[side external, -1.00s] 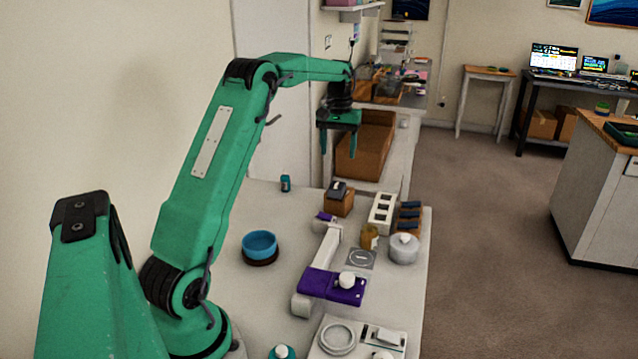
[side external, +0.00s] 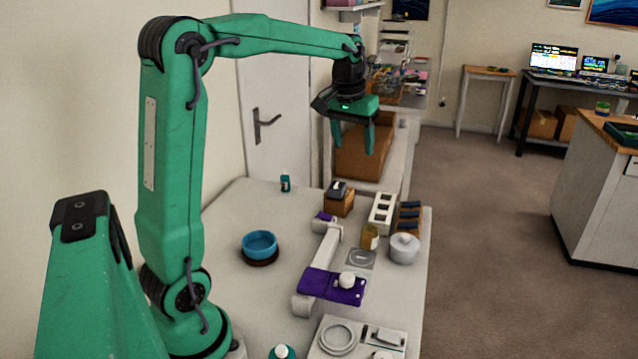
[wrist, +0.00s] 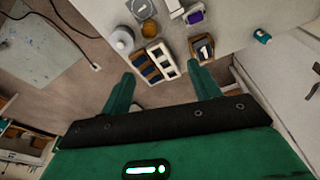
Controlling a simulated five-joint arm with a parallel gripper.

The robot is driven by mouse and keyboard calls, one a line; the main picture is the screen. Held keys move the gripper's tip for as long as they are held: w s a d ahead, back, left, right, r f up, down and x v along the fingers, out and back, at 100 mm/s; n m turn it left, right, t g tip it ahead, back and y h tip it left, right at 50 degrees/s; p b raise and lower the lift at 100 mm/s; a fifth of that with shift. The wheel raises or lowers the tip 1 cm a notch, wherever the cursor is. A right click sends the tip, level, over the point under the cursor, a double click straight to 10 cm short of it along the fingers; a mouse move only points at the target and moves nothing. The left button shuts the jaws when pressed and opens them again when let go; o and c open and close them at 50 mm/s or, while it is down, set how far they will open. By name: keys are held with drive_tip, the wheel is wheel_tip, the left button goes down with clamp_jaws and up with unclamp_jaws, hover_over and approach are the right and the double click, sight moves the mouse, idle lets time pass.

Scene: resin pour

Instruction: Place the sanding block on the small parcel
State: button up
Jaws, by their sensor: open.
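The small parcel (side external: 340,206) is a brown cardboard box on the far part of the white table. A dark grey block with a pale mark on top, which looks like the sanding block (side external: 338,187), rests on it. In the wrist view the dark block (wrist: 203,47) sits on the parcel (wrist: 194,42), just beyond the right fingertip in the picture. My gripper (side external: 353,149) is open and empty. It is tilted and hangs well above the far end of the table, apart from both things. Its fingers also show in the wrist view (wrist: 161,71).
Close to the parcel stand a white slotted block (side external: 381,213), a brown rack (side external: 409,218), an amber jar (side external: 370,238) and a white lidded pot (side external: 404,249). A blue bowl (side external: 259,245) and a teal bottle (side external: 285,183) stand left.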

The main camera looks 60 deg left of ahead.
drive_tip(key=s+d+f+m+t, duration=0.1)
drive_tip(key=s+d+m+t, duration=0.1)
drive_tip(key=s+d, duration=0.6)
drive_tip(key=s+d+f+m+t, duration=0.1)
drive_tip(key=s+d+f+m, duration=0.1)
drive_tip(key=s+d, duration=0.6)
drive_tip(key=s+m, duration=0.1)
drive_tip(key=s, duration=0.2)
drive_tip(key=shift+s+d+f+m+t+h, duration=0.2)
drive_tip(key=shift+f+m+t+h, duration=0.1)
drive_tip(key=shift+t+h, duration=0.1)
drive_tip(key=o, duration=0.4)
drive_tip(key=shift+w+a+r, duration=0.1)
